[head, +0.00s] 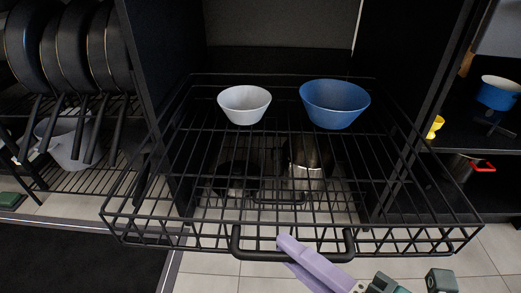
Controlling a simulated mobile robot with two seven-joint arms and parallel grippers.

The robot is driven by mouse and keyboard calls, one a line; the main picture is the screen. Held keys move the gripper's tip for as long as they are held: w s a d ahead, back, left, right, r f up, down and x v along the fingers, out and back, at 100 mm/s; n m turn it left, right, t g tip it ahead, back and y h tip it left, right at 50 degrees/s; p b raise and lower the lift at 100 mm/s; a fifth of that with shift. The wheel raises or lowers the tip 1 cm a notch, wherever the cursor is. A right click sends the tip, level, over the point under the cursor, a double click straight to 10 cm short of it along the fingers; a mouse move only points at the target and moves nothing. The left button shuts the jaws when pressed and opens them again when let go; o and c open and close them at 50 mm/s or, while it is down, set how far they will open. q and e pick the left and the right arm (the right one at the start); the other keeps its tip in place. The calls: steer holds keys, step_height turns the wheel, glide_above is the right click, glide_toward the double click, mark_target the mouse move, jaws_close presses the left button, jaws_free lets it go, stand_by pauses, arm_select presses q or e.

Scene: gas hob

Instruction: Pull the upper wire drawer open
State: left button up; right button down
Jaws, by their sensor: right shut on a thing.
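The upper wire drawer (150,217) is a black wire basket that stands out from the dark cabinet, over the floor. A white bowl (244,104) and a blue bowl (335,104) sit upright towards its back. Its black bar handle (245,252) runs along the front edge. The fingers hide part of the handle. My left gripper does not show.
Below, through the wires, a metal pot (307,160) and a dark pan (236,180) show. Black pans (70,45) hang at the left above a wire rack. Shelves at the right hold a blue pot (497,93) and a yellow cup (435,127). Tiled floor lies in front.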

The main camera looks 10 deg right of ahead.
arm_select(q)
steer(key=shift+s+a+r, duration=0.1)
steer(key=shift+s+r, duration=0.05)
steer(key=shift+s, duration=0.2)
arm_select(e)
steer(key=shift+s+a, duration=0.25)
steer(key=shift+s, duration=0.5)
steer(key=c, duration=0.9)
jaws_free()
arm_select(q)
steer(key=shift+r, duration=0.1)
arm_select(e)
steer(key=shift+d, duration=0.1)
arm_select(q)
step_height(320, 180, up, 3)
steer(key=p, duration=0.3)
arm_select(e)
steer(key=v, duration=1)
